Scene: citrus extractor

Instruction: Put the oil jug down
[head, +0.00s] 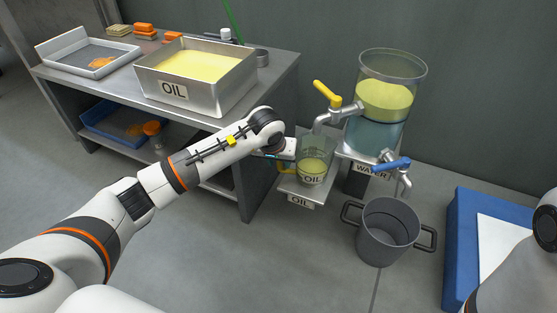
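The oil jug (313,168) is a clear vessel with an OIL label and yellow-green liquid in its lower part. It is upright over the small OIL-labelled shelf (287,187), below the yellow-handled tap. I cannot tell whether its base touches the shelf. My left gripper (287,158) is at the jug's left side, by its yellowish handle. The fingers are too small and partly hidden to show whether they are closed on the handle. My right arm shows only at the right edge, and its gripper is out of view.
The clear separator tank (392,65) holds a yellow-green layer over a bluish one. It has a yellow tap (327,95) and a blue tap (390,165). A grey pot (384,248) stands below the blue tap. A metal OIL tray (235,98) sits on the bench at left.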

